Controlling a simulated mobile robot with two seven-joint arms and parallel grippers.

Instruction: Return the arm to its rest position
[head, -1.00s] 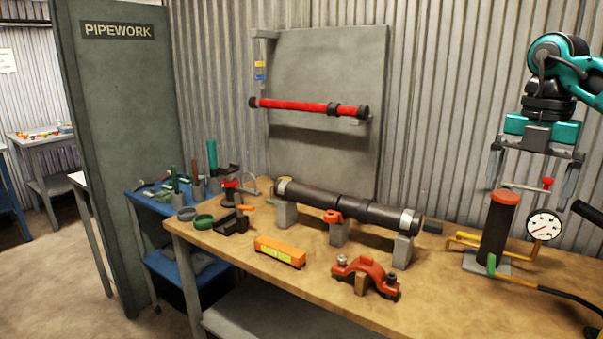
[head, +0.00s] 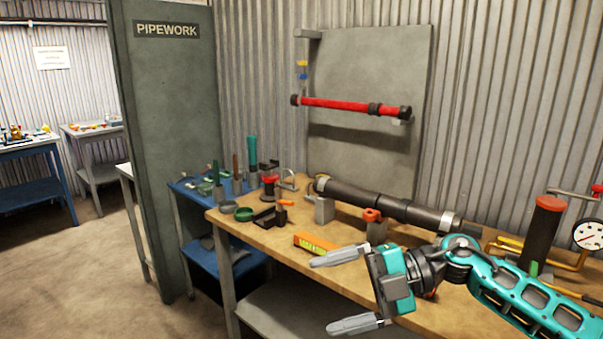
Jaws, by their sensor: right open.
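My right gripper (head: 345,292) is in the lower middle of the head view, its two grey fingers spread wide and pointing left. It is open, with nothing between the fingers. My right arm (head: 535,305) comes in from the lower right and passes in front of the workbench (head: 270,232). My left gripper is not in view.
A dark pipe (head: 385,205) lies on supports on the bench. An orange level (head: 316,243) lies close behind the upper finger. A test pump (head: 540,235) with a gauge (head: 588,235) stands at the right. A red pipe (head: 350,107) hangs on the wall panel. Floor at left is clear.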

